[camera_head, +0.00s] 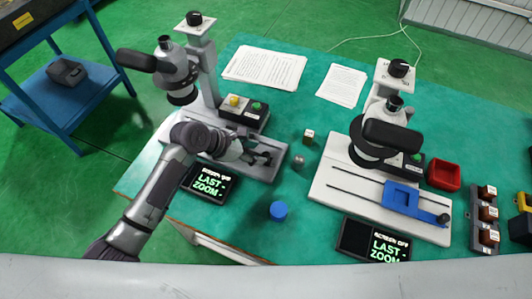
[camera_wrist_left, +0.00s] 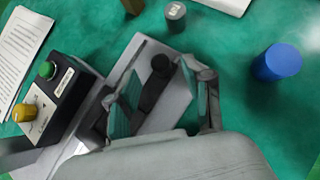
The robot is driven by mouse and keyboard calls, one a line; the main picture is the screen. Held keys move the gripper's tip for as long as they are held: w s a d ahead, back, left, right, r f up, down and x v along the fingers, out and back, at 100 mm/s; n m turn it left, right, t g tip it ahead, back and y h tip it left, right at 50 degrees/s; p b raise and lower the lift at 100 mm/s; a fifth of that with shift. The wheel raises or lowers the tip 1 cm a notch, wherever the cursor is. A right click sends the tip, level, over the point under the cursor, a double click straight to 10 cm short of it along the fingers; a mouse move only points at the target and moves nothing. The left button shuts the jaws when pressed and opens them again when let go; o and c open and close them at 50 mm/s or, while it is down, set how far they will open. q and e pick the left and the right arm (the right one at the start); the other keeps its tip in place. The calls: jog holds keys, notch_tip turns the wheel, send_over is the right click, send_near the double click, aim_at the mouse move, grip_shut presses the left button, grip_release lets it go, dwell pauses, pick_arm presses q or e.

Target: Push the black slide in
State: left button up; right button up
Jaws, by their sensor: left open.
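The black slide (camera_wrist_left: 152,92) is on the grey base of the left microscope (camera_head: 180,78). In the wrist view its dark bar and round knob show between my fingers; its inner part is hidden by my gripper. My left gripper (camera_wrist_left: 165,75) is open, with one finger on each side of the slide. Whether a finger touches it I cannot tell. In the head view my left gripper (camera_head: 262,157) is low over the front right of that base, partly covering the slide. My right gripper is not in view.
A control box (camera_head: 244,112) with yellow and green buttons sits beside the left microscope. A small screen (camera_head: 207,184), a blue cylinder (camera_head: 279,210) and a grey cylinder (camera_head: 298,161) are close by. The right microscope (camera_head: 385,130) has a blue slide (camera_head: 412,200). Papers (camera_head: 264,68) lie behind.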

aim_at(264, 154)
pick_arm(q)
jog(key=x, duration=0.5)
grip_shut()
dwell(0.3)
